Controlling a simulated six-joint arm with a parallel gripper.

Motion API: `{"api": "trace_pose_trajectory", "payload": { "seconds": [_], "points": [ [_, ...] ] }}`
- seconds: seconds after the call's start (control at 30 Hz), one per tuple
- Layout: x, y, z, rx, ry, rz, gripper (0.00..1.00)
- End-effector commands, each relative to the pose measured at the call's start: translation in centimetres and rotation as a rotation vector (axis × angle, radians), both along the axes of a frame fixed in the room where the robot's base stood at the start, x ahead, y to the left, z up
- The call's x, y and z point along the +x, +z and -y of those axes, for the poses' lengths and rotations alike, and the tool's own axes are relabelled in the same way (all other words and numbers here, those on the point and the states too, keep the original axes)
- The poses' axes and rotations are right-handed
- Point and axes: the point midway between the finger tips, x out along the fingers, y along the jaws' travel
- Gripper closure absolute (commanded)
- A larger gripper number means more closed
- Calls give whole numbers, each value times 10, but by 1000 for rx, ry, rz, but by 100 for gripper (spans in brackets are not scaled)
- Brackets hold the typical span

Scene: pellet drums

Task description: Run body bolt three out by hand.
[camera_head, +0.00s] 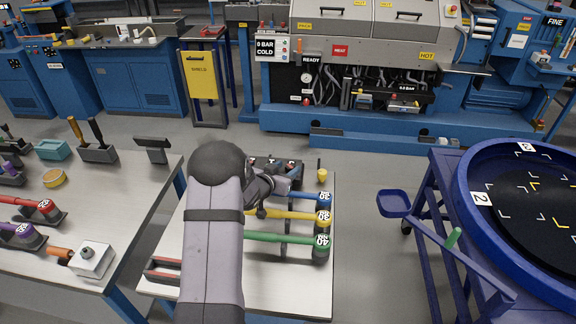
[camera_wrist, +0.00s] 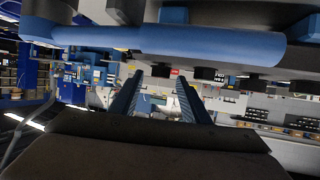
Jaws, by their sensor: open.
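My gripper (camera_wrist: 158,84) is open in the wrist view, its two dark fingers apart with nothing between them. In the head view my arm reaches over the middle bench and hides part of it; the fingers are hard to make out there. A thick blue bar (camera_wrist: 205,47) crosses the top of the wrist view, with several dark knob-like ends (camera_wrist: 208,73) below it. I cannot tell whether these are bolts, or which one is body bolt three. The machine (camera_head: 360,60) stands at the back of the head view, with READY, HOT and 0 BAR COLD signs.
Blue (camera_head: 300,194), yellow (camera_head: 285,215) and green (camera_head: 280,238) numbered tools lie on the middle bench (camera_head: 290,295). The left bench (camera_head: 40,250) holds more tools and blocks. A round blue-rimmed table (camera_head: 468,205) stands at right. Floor (camera_head: 360,230) is clear between.

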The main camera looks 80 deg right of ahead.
Motion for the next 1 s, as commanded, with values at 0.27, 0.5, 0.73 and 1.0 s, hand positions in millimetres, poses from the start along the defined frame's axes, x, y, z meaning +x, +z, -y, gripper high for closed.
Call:
{"api": "trace_pose_trajectory", "payload": {
  "seconds": [0.27,0.5,0.73,1.0],
  "points": [
    [-5,-6,14,0,-1,0,58],
    [-5,-7,15,0,-1,-1,58],
    [-5,-7,15,0,-1,0,98],
    [-6,-7,15,-1,8,0,99]
  ]
}}
